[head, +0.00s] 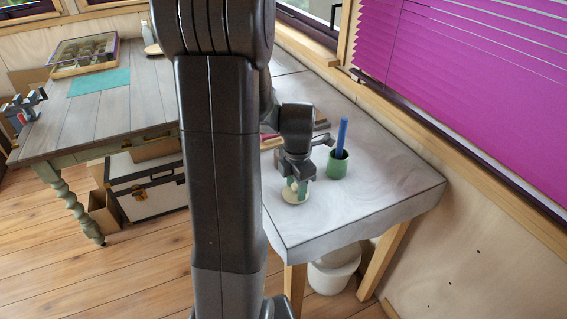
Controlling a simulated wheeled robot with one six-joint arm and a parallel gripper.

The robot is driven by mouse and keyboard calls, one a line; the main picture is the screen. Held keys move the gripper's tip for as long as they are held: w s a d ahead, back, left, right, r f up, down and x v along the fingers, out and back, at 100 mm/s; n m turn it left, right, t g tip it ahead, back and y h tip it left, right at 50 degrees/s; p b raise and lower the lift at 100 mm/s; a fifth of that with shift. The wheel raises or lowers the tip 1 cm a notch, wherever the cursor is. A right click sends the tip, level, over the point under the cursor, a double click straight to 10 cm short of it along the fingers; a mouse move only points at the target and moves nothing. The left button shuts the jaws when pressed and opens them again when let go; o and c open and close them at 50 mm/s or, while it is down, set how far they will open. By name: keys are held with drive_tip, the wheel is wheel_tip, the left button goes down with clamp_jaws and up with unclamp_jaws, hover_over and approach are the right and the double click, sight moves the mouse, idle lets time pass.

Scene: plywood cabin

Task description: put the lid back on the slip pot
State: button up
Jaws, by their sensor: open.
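My gripper (297,178) points down over the right table, near its front edge. Its fingers are open on either side of a small greenish upright part. Just below is a pale cream round piece (295,196) on the table top; it looks like a lid with a knob, but the gripper hides much of it. I cannot tell whether it lies flat on the table or on something. A green pot (337,168) stands just right of the gripper, with a blue stick (342,134) upright in it. I cannot tell for certain which vessel is the slip pot.
Reddish-brown sticks (272,141) lie behind the gripper, partly hidden by my arm. The grey table top (400,185) is clear at right. A white bucket (333,274) stands beneath. A wooden table (130,100) with a teal mat (99,81) is at left. A purple blind (470,70) hangs behind.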

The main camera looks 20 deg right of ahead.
drive_tip(key=shift+s+a+f, duration=0.1)
drive_tip(key=shift+s+f, duration=0.05)
drive_tip(key=shift+f, duration=0.2)
drive_tip(key=shift+s+a, duration=0.1)
drive_tip(key=shift+c, duration=1.4)
drive_tip(key=shift+r+p, duration=0.6)
drive_tip(key=c, duration=0.6)
drive_tip(key=shift+w+d+r+p, duration=0.1)
drive_tip(key=shift+w+r+p, duration=0.05)
drive_tip(key=shift+r+p, duration=0.95)
drive_tip(key=shift+w+d+r+p, duration=0.1)
drive_tip(key=shift+r+p, duration=0.55)
drive_tip(key=shift+r, duration=0.8)
drive_tip(key=shift+c, duration=0.5)
